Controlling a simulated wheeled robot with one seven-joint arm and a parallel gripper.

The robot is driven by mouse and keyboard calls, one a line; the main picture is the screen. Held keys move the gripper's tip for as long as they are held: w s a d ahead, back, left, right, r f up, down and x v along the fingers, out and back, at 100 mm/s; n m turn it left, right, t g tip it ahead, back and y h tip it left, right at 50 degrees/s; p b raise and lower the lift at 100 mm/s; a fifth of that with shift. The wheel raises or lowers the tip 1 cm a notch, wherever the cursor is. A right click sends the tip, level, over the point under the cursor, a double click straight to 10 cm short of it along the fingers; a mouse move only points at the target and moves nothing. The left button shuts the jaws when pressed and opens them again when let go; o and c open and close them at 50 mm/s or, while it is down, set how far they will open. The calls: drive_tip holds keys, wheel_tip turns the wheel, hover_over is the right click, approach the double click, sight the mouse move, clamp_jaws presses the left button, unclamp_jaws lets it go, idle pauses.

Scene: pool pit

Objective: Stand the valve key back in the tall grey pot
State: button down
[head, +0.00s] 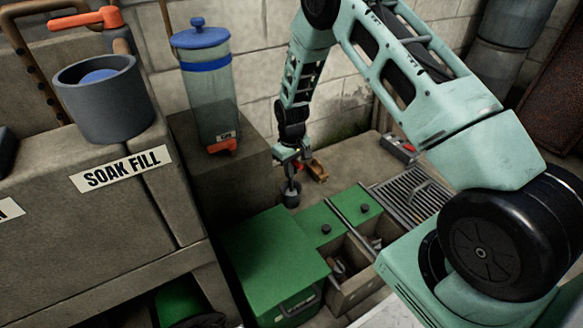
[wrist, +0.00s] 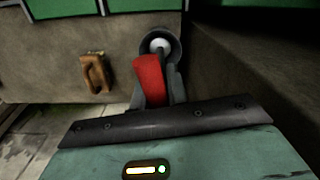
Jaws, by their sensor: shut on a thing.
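My gripper (head: 290,158) is low beside the concrete block, shut on the red grip of the valve key (wrist: 149,80). In the wrist view the grip lies between my dark fingers (wrist: 157,92). A small dark grey pot (head: 291,195) stands right below my gripper in the head view. In the wrist view a round grey mouth (wrist: 174,38) with a pale disc inside shows just beyond the fingertips, in line with the key.
A brown handle-like thing (wrist: 95,73) lies beside the pot. Green lids (head: 275,245) and an open compartment (head: 350,262) are in front, a grating (head: 412,192) to the right. A clear blue-lidded canister (head: 207,90) and a wide grey cup (head: 103,100) stand on the left.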

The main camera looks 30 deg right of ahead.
drive_tip(key=shift+f+b, duration=0.5)
drive_tip(key=shift+f, duration=0.55)
idle(0.7)
drive_tip(key=c, duration=1.3)
unclamp_jaws()
drive_tip(key=shift+r+p, duration=3.4)
drive_tip(key=shift+r, duration=0.6)
